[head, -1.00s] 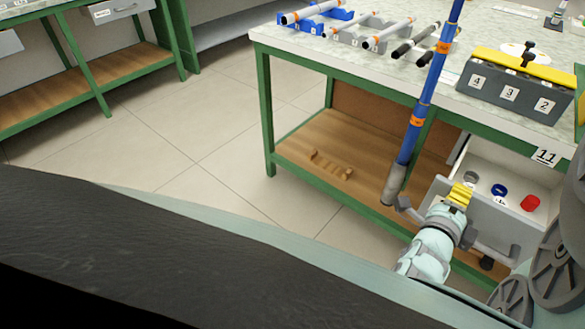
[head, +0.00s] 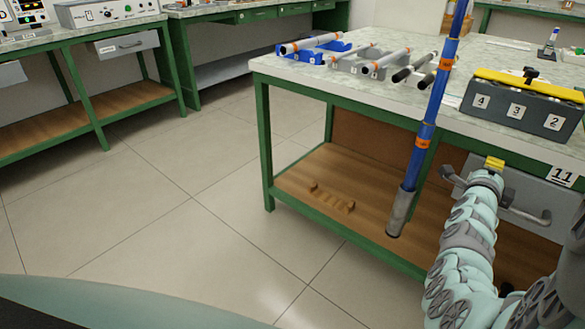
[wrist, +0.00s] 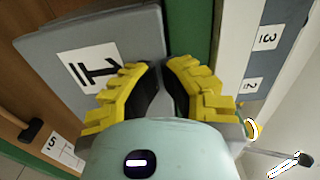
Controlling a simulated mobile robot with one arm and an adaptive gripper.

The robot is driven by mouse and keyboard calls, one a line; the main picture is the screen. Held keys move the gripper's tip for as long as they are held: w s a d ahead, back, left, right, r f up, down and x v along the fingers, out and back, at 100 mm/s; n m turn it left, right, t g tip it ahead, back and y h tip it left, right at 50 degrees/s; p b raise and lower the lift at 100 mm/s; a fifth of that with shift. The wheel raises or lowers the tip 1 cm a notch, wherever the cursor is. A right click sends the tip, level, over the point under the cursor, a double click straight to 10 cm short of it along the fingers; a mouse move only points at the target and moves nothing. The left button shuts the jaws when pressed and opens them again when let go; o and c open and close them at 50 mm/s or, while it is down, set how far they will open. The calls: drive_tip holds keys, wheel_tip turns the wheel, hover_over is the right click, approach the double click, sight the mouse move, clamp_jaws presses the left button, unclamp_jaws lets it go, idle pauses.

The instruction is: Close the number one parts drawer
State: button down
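The number one parts drawer (head: 555,196) is a grey front with a bar handle, just below the green rail of the right-hand table. Its inside is out of sight, and it looks shut or nearly so; I cannot tell if it is fully flush. In the wrist view the drawer front (wrist: 120,35) carries a white label with a 1. My gripper (head: 495,163) has its yellow fingertips together at the upper part of the front. In the wrist view my gripper (wrist: 159,66) shows its tips nearly meeting, with nothing seen between them.
A blue rod (head: 430,120) with orange bands stands upright in front of the table edge. A grey box with a yellow top (head: 525,105) and rod racks (head: 365,60) sit on the table. A wooden rack (head: 331,198) lies on the lower shelf. Floor at left is clear.

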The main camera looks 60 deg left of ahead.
drive_tip(key=shift+b+x, duration=0.3)
drive_tip(key=shift+x, duration=0.7)
drive_tip(key=shift+f, duration=0.2)
drive_tip(key=shift+s, duration=0.1)
